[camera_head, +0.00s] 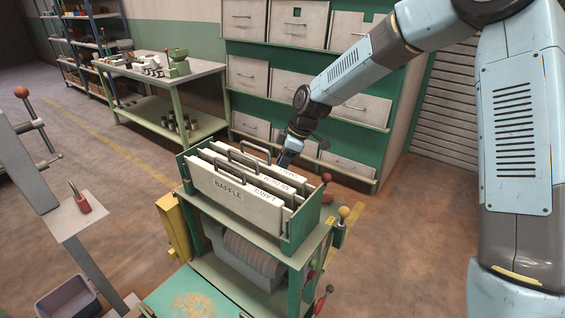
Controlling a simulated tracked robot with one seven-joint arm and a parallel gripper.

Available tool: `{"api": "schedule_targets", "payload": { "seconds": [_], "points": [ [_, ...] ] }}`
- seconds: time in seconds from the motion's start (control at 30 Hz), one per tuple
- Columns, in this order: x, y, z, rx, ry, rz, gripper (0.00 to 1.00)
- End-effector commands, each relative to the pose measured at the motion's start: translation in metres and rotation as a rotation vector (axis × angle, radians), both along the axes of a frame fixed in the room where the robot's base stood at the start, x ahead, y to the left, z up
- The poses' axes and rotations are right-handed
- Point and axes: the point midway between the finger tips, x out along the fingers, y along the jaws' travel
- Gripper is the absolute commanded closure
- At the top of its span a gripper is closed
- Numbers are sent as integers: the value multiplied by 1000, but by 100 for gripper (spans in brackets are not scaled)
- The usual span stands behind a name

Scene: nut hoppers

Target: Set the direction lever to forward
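A green-framed machine (300,240) stands in the middle of the head view. Several ball-topped levers are on its right side: a red knob (326,178) near the top corner, a tan knob (344,212) just below it, and a red knob (329,288) low at the front. I cannot tell which one is the direction lever, and no forward marking is readable. My gripper (285,160) points down at the far edge of the machine's top, left of the upper knobs. Its fingertips are hidden or too small to read, and I see nothing held.
A green-legged workbench (190,75) and drawer cabinets (300,75) stand behind. Another red-knobbed lever (22,92) is at far left. Floor to the right is open.

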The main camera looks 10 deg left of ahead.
Motion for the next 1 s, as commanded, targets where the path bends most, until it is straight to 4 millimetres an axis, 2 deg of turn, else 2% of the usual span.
{"api": "schedule_targets", "payload": {
  "seconds": [0.37, 1.0],
  "points": [
    [7, -2, 0, 29, 62, -2, 100],
    [40, -16, -9, 183, 433, -1, 100]
  ]
}}
